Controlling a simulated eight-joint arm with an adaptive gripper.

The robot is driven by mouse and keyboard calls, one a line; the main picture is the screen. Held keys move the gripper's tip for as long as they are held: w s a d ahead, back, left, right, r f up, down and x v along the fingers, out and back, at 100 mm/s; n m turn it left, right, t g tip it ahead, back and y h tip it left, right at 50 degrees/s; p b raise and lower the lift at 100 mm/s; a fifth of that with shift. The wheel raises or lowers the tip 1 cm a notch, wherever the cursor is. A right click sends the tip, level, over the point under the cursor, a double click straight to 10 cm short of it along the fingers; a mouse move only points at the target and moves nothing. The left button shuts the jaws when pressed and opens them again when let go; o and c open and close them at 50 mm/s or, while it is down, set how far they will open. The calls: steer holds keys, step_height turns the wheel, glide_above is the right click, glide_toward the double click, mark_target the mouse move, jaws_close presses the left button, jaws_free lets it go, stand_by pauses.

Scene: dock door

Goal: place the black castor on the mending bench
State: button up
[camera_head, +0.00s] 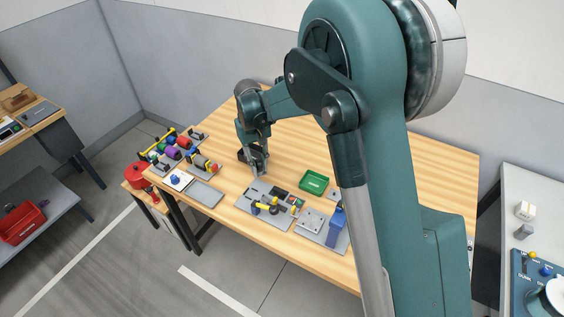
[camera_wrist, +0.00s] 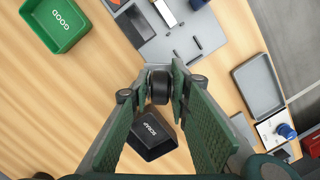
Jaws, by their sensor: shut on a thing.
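My gripper (camera_head: 258,170) hangs over the wooden bench (camera_head: 225,130), left of the green tray. In the wrist view my gripper (camera_wrist: 160,88) is shut on the black castor (camera_wrist: 160,86), a small dark wheel held between the fingertips. The castor cannot be made out in the head view. A black tray marked SCRAP (camera_wrist: 153,138) lies below the fingers. No label shows which surface is the mending bench; a separate wood-topped table (camera_head: 48,108) stands at the far left.
A green tray marked GOOD (camera_wrist: 55,45) and a grey plate with tools (camera_head: 250,208) lie on the wooden bench. Coloured rolls on a rack (camera_head: 172,152) crowd its left end. A pale bench (camera_head: 518,180) stands right.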

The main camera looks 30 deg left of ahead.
steer(key=s+a+r+n+p, duration=0.1)
steer(key=s+a+n, duration=0.1)
steer(key=s+a, duration=1)
steer(key=s, duration=0.4)
steer(key=shift+a+n, duration=0.35)
steer(key=shift+n, duration=0.05)
steer(key=shift+f, duration=0.1)
steer(key=shift+f+b, duration=0.75)
steer(key=shift+f, duration=2.5)
steer(key=shift+f, duration=0.4)
steer(key=o, duration=1.1)
steer(key=shift+r, duration=0.15)
steer(key=r, duration=0.4)
steer(key=a+r, duration=0.1)
steer(key=r, duration=0.6)
steer(key=shift+w+a+r, duration=0.3)
steer(key=shift+w, duration=0.1)
